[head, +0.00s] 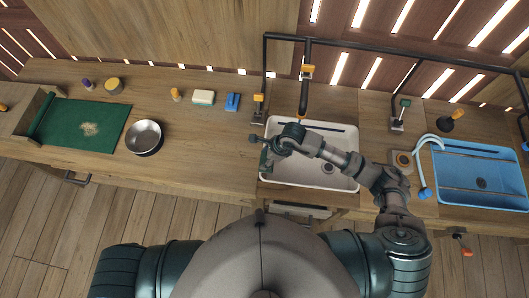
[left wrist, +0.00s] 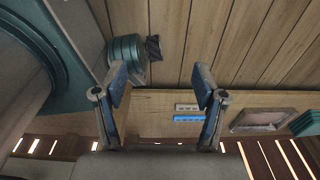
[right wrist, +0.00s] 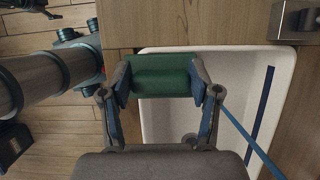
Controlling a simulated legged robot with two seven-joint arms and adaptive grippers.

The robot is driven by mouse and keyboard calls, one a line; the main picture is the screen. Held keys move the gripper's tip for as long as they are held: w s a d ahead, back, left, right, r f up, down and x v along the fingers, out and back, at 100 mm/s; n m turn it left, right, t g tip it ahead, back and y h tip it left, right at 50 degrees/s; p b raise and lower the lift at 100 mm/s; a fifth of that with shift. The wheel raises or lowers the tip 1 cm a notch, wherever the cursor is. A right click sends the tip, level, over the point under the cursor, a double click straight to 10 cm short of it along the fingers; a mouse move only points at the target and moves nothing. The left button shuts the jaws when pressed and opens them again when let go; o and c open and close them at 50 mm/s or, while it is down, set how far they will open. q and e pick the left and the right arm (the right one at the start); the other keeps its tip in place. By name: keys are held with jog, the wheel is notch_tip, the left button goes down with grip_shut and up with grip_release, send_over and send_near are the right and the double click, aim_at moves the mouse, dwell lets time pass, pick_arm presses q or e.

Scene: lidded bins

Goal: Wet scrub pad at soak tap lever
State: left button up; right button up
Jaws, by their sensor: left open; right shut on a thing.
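My right gripper (head: 268,150) is over the left edge of the white sink (head: 330,181). It is shut on a green scrub pad (right wrist: 160,75), which sits between the fingertips in the right wrist view. In the head view the pad is mostly hidden by the gripper. A black tap spout (head: 303,98) with an orange part (head: 308,72) hangs at the back of the white sink; I cannot tell whether that part is the lever. My left gripper (left wrist: 162,88) is open and empty in its wrist view, and is out of the head view.
A blue basin (head: 455,195) with a pale blue tap (head: 421,170) stands at the right. A steel bowl (head: 144,137), a green mat (head: 70,125), a cream and green sponge (head: 203,97) and a blue item (head: 232,102) lie left. The counter between bowl and sink is clear.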

pick_arm(q)
jog(key=f+b, duration=0.1)
jog(key=d+f+b, duration=0.1)
jog(key=f+b, duration=0.2)
jog(key=shift+w+d+f+b, duration=0.15)
jog(key=shift+w+f+b, duration=0.05)
jog(key=shift+w+b, duration=0.15)
pick_arm(e)
jog(key=w+d+f, duration=0.2)
jog(key=w+d, duration=0.6)
jog(key=d, duration=0.4)
jog(key=shift+f, duration=0.35)
pick_arm(q)
jog(key=shift+a, duration=0.35)
pick_arm(e)
jog(key=shift+s+a, duration=0.1)
jog(key=shift+a, duration=0.05)
pick_arm(q)
jog(key=shift+d+r+p, duration=0.1)
jog(key=shift+r+p, duration=0.45)
pick_arm(e)
jog(key=s+a, duration=0.4)
jog(key=a, duration=0.2)
jog(key=shift+s+a, duration=0.15)
jog(key=shift+s, duration=0.2)
pick_arm(q)
jog(key=shift+d, duration=0.1)
